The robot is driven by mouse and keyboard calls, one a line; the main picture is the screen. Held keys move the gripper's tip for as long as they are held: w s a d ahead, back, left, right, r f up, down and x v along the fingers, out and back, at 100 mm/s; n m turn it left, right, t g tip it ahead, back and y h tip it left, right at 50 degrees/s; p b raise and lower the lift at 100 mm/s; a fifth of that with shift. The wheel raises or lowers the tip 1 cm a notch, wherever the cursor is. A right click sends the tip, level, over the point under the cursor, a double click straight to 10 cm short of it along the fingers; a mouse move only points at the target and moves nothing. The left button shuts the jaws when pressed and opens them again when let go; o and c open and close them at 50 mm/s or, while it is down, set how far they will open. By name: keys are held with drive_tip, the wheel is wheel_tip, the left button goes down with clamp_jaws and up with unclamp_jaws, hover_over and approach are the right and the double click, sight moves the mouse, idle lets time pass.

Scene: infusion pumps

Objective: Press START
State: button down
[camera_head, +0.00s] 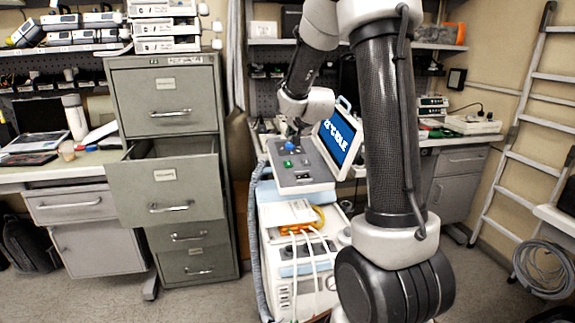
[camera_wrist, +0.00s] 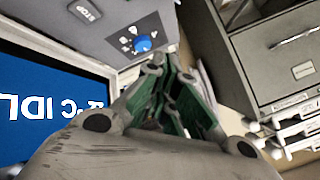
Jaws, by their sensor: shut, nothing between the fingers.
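The grey control panel (camera_head: 315,172) sits on top of a white wheeled cart. A START label is not legible to me. A tilted screen (camera_head: 340,137) beside the panel is blue with white text; in the wrist view the screen (camera_wrist: 45,105) shows letters like "IDL". My gripper (camera_head: 293,131) is shut and empty, over the far part of the panel near the blue knob. In the wrist view its fingers (camera_wrist: 172,68) come together; contact cannot be told.
A grey filing cabinet (camera_head: 165,95) with one drawer (camera_head: 168,190) pulled out stands left of the cart. Orange and white cables (camera_head: 305,225) lie on the cart's front. A ladder (camera_head: 520,130) leans at the right. Floor is clear in front of the cabinet.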

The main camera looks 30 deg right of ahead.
sight(291, 165)
drive_tip(key=shift+w+d+f, duration=0.1)
drive_tip(key=shift+w+f, duration=0.15)
drive_tip(key=shift+f, duration=1.2)
drive_tip(key=shift+w+d+f, duration=0.1)
drive_tip(key=shift+w+f, duration=0.2)
drive_tip(key=shift+f, duration=1.1)
drive_tip(key=shift+w+d+f, duration=0.1)
drive_tip(key=shift+w+f, duration=0.15)
drive_tip(key=shift+f, duration=1.2)
drive_tip(key=shift+f, duration=0.1)
drive_tip(key=shift+f, duration=0.3)
drive_tip(key=shift+w+f, duration=0.1)
drive_tip(key=shift+f, duration=0.25)
drive_tip(key=shift+r, duration=0.8)
drive_tip(key=shift+s+a+r, duration=0.1)
drive_tip(key=shift+s+r, duration=0.15)
drive_tip(key=shift+r, duration=0.85)
drive_tip(key=shift+s+a+r, duration=0.1)
drive_tip(key=shift+s+r, duration=0.15)
drive_tip(key=shift+r, duration=0.8)
drive_tip(key=shift+s+r, duration=0.1)
drive_tip(key=shift+r, duration=0.2)
